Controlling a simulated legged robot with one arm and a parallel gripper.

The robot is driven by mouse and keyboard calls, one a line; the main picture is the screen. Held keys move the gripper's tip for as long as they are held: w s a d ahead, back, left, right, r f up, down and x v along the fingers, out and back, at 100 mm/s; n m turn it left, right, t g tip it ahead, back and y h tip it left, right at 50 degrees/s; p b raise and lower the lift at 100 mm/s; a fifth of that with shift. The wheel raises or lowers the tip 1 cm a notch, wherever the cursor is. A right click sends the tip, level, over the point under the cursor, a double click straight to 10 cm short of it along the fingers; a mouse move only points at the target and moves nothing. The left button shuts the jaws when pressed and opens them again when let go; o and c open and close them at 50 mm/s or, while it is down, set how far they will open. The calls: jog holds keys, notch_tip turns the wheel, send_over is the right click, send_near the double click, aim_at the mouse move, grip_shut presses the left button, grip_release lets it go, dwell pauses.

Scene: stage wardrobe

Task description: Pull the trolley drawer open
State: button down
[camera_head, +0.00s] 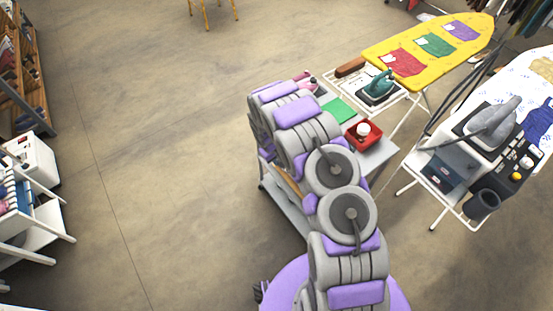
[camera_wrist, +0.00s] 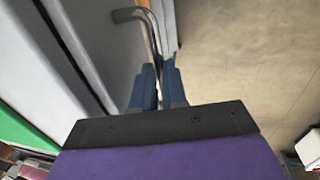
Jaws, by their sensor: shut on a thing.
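The trolley (camera_head: 378,162) stands in the middle of the head view, largely hidden behind my arm. Its grey faces (camera_wrist: 50,60) fill the left of the wrist view. In the wrist view, my gripper (camera_wrist: 158,82) has its blue fingers closed on a grey bar handle (camera_wrist: 130,14), whose bent end sticks out beyond the fingertips. The handle appears to be the trolley drawer's. How far the drawer stands out cannot be told. In the head view my gripper is hidden behind my arm.
On the trolley top are a green cloth (camera_head: 340,110) and a red tray (camera_head: 361,143) holding a white item. Ironing boards, one yellow (camera_head: 445,48), stand to the right. A white shelf unit (camera_head: 35,160) stands at left. The floor between is clear.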

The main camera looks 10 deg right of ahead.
jog(key=s+a, duration=0.3)
jog(key=a, duration=0.6)
jog(key=s+a, duration=0.4)
jog(key=a, duration=0.5)
jog(key=shift+s, duration=0.2)
jog(key=c, duration=1.2)
grip_release()
jog(key=shift+o, duration=0.2)
notch_tip(320, 180, up, 17)
jog(key=s+a+p, duration=0.1)
jog(key=a+p, duration=0.2)
jog(key=shift+s, duration=0.1)
